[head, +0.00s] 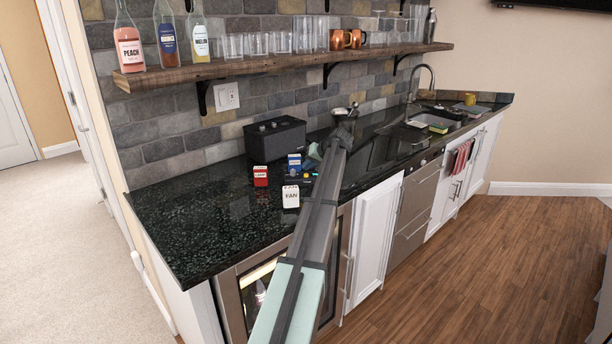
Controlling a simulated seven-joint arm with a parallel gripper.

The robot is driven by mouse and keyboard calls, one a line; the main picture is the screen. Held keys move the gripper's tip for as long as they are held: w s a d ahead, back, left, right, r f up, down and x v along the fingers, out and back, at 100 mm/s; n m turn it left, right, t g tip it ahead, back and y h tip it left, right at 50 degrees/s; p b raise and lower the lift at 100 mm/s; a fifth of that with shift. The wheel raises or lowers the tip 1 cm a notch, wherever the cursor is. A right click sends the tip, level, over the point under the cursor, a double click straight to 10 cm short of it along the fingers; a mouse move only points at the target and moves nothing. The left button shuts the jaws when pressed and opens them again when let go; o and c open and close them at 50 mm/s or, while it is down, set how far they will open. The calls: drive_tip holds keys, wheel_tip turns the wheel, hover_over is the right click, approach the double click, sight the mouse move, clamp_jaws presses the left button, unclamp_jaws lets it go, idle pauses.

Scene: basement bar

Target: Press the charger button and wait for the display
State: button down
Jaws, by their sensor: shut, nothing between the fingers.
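A small dark device (309,176) with tiny blue and yellow-orange spots lies on the black counter, partly covered by my arm. It may be the charger; no button or display can be made out at this size. My arm reaches up from the bottom over the counter and bends at its far end. My gripper (312,160) hangs there, close above the dark device, shut and empty. Its fingertips are small and partly hidden, so I cannot tell whether they touch the device.
A red box (260,176), a blue box (294,163) and a white FAN block (290,197) stand close by. A black speaker-like box (275,141) is behind. A wooden shelf (290,62) with bottles and glasses hangs above. The counter's left part (185,215) is clear.

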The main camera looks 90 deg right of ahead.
sight(308, 177)
drive_tip(key=shift+r, duration=0.15)
wheel_tip(308, 177, up, 5)
drive_tip(key=shift+f, duration=0.15)
idle(0.4)
idle(0.6)
